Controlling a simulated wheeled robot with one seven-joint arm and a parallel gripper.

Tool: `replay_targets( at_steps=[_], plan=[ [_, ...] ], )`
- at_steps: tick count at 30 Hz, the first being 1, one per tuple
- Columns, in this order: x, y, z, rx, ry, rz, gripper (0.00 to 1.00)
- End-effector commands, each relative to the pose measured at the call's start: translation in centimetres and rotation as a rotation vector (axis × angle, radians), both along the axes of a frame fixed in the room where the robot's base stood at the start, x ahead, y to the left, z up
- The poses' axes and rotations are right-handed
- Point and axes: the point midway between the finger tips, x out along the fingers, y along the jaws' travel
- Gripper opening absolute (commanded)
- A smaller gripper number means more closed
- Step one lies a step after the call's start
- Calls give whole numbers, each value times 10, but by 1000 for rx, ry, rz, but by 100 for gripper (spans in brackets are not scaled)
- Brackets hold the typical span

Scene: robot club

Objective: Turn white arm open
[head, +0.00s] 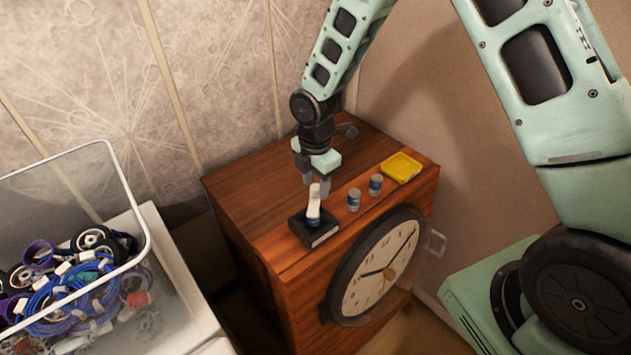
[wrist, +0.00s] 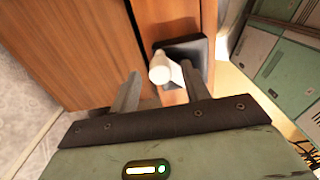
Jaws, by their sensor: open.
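The white arm (head: 314,200) stands up from a small black box (head: 309,231) on the wooden cabinet's top, near its front edge. A blue band shows at its foot. In the wrist view the white arm (wrist: 161,68) points toward the camera, with the black box (wrist: 190,48) behind it. My gripper (head: 317,184) is open, above and beside the white arm. In the wrist view its two fingers (wrist: 160,90) are apart, with the arm's rounded end between and just beyond them. I cannot tell whether a finger touches it.
Two small blue-and-grey cans (head: 354,200) and a yellow box (head: 401,167) stand right of the black box on the cabinet (head: 248,190). A clock (head: 377,268) is on its front. A wire-rimmed bin (head: 128,170) of cables and wheels stands left.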

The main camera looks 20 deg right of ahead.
Motion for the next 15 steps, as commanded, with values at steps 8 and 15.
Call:
replay_targets(
  at_steps=[8,15],
  plan=[
    [0,0,-8,0,-1,0,47],
    [0,0,-8,0,-1,0,19]
  ],
)
